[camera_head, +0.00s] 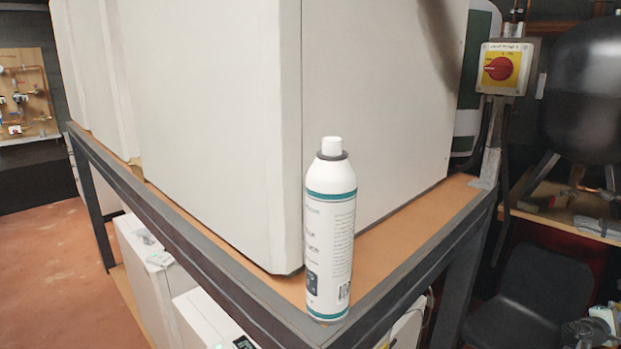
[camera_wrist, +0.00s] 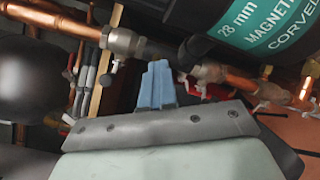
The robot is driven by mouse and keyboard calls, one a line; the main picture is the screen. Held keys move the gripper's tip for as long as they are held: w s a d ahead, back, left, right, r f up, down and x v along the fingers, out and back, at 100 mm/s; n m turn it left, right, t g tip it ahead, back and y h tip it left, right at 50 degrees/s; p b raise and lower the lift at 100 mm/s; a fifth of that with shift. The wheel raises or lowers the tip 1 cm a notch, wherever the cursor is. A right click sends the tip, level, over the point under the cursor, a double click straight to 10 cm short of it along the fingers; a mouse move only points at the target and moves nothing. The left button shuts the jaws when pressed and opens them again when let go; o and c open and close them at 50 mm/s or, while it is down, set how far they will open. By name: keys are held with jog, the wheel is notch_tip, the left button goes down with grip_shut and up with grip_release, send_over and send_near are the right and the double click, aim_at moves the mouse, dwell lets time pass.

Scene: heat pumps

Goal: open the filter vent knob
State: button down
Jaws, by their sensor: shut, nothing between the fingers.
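In the wrist view, a black cylindrical filter body (camera_wrist: 235,22) with a teal label reading "28 mm MAGNET…" fills the top right. A metal pipe fitting (camera_wrist: 124,42) sits left of it, with a small dark knob-like part (camera_wrist: 115,67) hanging below; I cannot tell whether this is the vent knob. My gripper (camera_wrist: 157,75) shows as blue fingers close together, shut and empty. The fingertips appear just below the pipework between the fitting and the filter; I cannot tell whether they touch it. The head view shows neither the filter nor my gripper.
In the wrist view, copper pipes (camera_wrist: 50,22) run around the fingers and a dark rounded object (camera_wrist: 35,80) is at left. In the head view, a white spray can (camera_head: 330,235) stands at the bench corner beside a large white cabinet (camera_head: 215,120); a red rotary switch (camera_head: 498,68) is at right.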

jog(key=shift+w+d+r, duration=0.3)
jog(key=shift+d+r, duration=0.15)
jog(key=shift+d, duration=0.05)
jog(key=shift+w+d+r, duration=0.25)
jog(key=shift+d+r, duration=0.15)
jog(key=shift+d, duration=0.05)
jog(key=shift+w+a+r, duration=0.1)
jog(key=shift+w+r, duration=0.2)
jog(key=shift+r, duration=0.05)
jog(key=shift+s+r, duration=0.15)
dwell(0.5)
jog(key=v, duration=0.7)
jog(key=shift+s, duration=0.2)
jog(key=shift+f, duration=0.2)
